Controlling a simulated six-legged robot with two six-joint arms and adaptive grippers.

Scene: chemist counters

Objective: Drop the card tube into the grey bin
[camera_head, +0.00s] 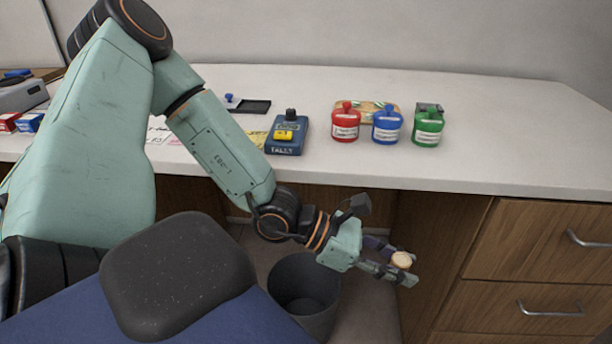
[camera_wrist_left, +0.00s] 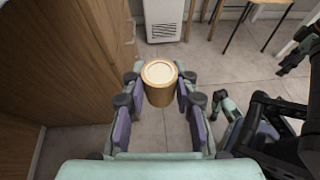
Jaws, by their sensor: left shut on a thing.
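The card tube (camera_head: 401,260) is a short tan cylinder with a pale round end. My left gripper (camera_head: 388,265) is shut on it and holds it in the air, in front of the counter. In the left wrist view the tube (camera_wrist_left: 159,84) sits between the two fingers of the gripper (camera_wrist_left: 158,95), its pale end showing. The grey bin (camera_head: 305,292) stands on the floor, left of the gripper in the head view. Its open top shows and it looks empty; my own body hides part of its lower left. My right gripper is not clearly in view.
The white counter (camera_head: 500,135) runs behind the arm, with wooden drawers (camera_head: 530,260) below right. A white unit (camera_wrist_left: 163,20) and stool legs show in the wrist view.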

